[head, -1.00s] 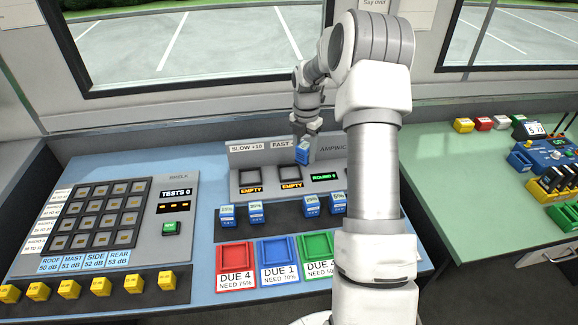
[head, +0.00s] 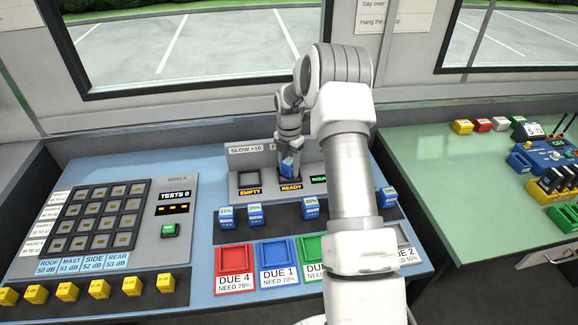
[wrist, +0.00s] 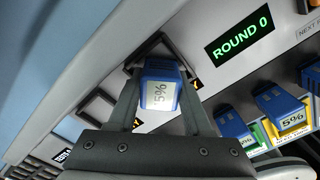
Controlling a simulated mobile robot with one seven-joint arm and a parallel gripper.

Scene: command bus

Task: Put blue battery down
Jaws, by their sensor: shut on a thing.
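My gripper (head: 288,156) is shut on a blue battery (head: 287,168) at the right-hand charger slot, the one above the display reading READY (head: 290,188). In the wrist view, the battery (wrist: 158,92) sits between my two fingers with its lower end at or in the dark slot (wrist: 150,50). Its label ends in 5%; the first digit is unclear. How deep it sits is hidden. The left slot (head: 249,179), under the SLOW +10 sign, is vacant, and its display reads EMPTY (head: 250,191).
Several other blue batteries stand in the dark rack (head: 283,219) in front of the charger. Red (head: 234,258), blue (head: 273,254) and green (head: 309,248) trays lie nearer. My arm hides part of the panel on the right. A button panel (head: 101,217) is at left.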

